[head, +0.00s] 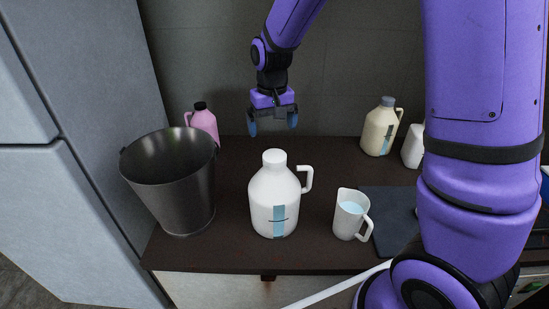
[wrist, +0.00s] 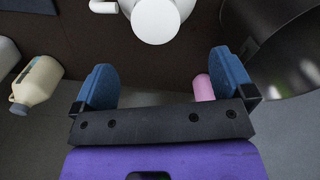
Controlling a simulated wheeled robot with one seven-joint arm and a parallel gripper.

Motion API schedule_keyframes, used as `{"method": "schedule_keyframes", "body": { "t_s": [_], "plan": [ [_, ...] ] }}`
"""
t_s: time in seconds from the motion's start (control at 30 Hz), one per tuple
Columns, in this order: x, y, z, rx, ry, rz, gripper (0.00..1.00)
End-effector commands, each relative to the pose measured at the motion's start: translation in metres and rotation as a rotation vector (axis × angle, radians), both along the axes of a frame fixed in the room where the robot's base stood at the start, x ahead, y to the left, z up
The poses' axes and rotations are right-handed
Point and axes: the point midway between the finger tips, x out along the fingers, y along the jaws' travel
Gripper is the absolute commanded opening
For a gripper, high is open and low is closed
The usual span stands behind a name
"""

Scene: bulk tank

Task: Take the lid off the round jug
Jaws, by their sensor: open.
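The round jug (head: 274,204) is white with a blue strip on its front and a handle on its right. It stands upright on the dark counter. Its white lid (head: 274,157) sits on top; the lid also shows at the top of the wrist view (wrist: 156,18). My gripper (head: 272,123) is open and empty. It hangs pointing down, above and behind the jug, apart from it.
A metal bucket (head: 178,190) stands left of the jug, and a white measuring cup (head: 350,214) with bluish liquid stands right. A pink bottle (head: 203,122) is behind the bucket. A cream jug (head: 380,128) and another white container (head: 413,147) stand at the back right. A dark mat (head: 391,207) lies beside the cup.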

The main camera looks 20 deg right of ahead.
Motion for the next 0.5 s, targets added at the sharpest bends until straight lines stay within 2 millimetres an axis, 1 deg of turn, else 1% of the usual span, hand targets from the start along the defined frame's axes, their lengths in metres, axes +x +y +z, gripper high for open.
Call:
{"method": "schedule_keyframes", "body": {
  "t_s": [0.03,0.2,0.43,0.5],
  "plan": [
    [-0.001,0.000,-0.009,-0.001,0.004,0.000,1.00],
    [-0.001,-0.001,-0.033,-0.001,0.004,0.000,1.00],
    [0.000,-0.001,-0.047,-0.001,0.001,0.001,1.00],
    [0.000,-0.003,-0.055,-0.001,0.003,0.000,1.00]
  ]
}}
